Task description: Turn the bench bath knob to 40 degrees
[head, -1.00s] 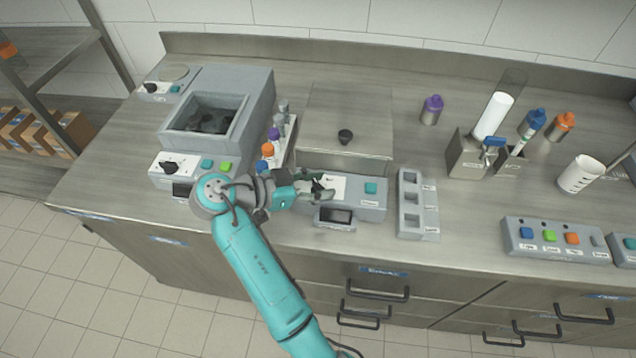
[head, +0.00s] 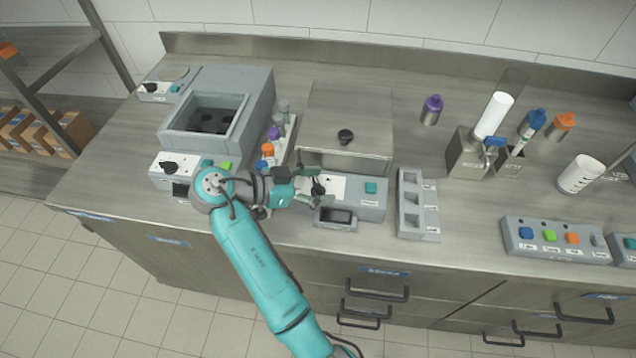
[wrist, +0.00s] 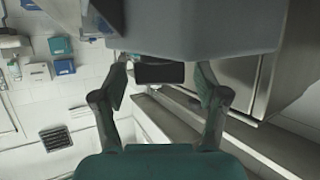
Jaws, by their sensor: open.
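A grey control unit (head: 350,206) with a white dial plate, a black knob (head: 318,188), a teal button (head: 371,188) and a dark display (head: 336,216) stands at the front of the bench. My gripper (head: 314,187) is open at this knob, with one finger on its far side and one on its near side. I cannot tell if a finger touches it. The dial's marks and the display's reading are too small to read.
Left of my arm, a grey open-topped bath (head: 205,120) has its own black knob (head: 169,167). A steel box (head: 345,105) with a black lid knob stands behind the control unit. A bottle rack (head: 290,137) is close behind my gripper, and a grey slotted block (head: 416,205) is to the right.

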